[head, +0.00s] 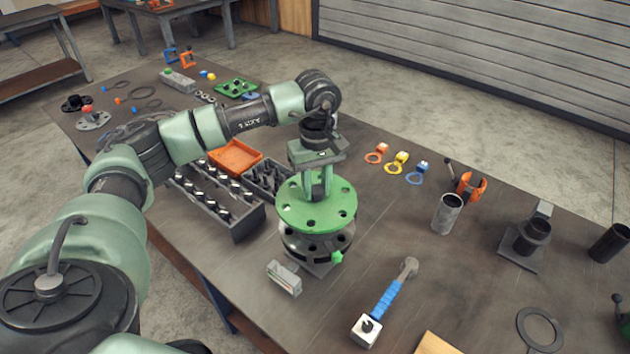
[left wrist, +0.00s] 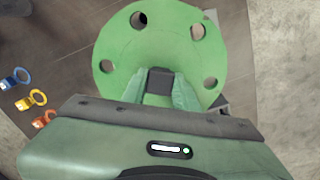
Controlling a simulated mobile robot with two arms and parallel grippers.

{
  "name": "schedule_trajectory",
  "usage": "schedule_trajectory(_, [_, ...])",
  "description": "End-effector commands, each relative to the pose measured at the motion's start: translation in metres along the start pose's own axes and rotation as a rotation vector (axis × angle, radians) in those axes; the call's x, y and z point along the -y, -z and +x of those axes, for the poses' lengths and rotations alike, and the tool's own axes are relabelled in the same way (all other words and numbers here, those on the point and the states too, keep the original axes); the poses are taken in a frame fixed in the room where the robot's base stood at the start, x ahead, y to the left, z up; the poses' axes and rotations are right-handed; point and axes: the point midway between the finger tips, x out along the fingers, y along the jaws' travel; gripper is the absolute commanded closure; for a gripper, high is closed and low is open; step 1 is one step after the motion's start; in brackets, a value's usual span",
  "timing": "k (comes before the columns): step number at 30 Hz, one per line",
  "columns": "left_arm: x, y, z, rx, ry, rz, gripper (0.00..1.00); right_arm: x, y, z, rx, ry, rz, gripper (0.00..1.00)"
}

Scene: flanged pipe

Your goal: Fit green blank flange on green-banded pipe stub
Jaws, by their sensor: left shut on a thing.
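The green blank flange (head: 298,212) is a round green disc with bolt holes. My left gripper (head: 317,190) is shut on its middle from above and holds it roughly level. In the left wrist view the flange (left wrist: 190,35) fills the upper middle, with the left gripper's fingers (left wrist: 160,85) at its centre. Below the flange in the head view is a dark flanged pipe stub (head: 318,250) with a green mark (head: 337,257) at its side. The flange covers the stub's top, and I cannot tell whether the two touch. My right gripper is not in view.
A grey bolt rack (head: 240,228) and an orange tray (head: 235,157) are left of the stub. A small grey block (head: 284,278) and a blue-handled tool (head: 385,300) lie in front.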

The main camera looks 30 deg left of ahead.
Motion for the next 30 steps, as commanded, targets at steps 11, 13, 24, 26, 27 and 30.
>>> schedule_trajectory(11, [0.000,0.001,0.026,-0.002,-0.001,-0.001,1.00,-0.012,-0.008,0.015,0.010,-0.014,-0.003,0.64])
schedule_trajectory(13, [0.000,0.001,0.032,-0.001,-0.001,-0.002,1.00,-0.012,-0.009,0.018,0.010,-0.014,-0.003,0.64])
schedule_trajectory(24, [0.000,0.000,0.048,-0.001,-0.002,-0.002,1.00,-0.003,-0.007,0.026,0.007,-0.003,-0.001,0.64])
schedule_trajectory(26, [0.000,0.000,0.048,-0.001,-0.002,-0.002,1.00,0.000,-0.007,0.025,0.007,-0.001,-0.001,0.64])
schedule_trajectory(27, [0.000,0.000,0.048,-0.001,-0.002,-0.002,1.00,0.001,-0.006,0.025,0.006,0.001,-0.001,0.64])
schedule_trajectory(30, [0.000,0.000,0.047,-0.001,-0.002,-0.002,1.00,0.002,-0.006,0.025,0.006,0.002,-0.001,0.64])
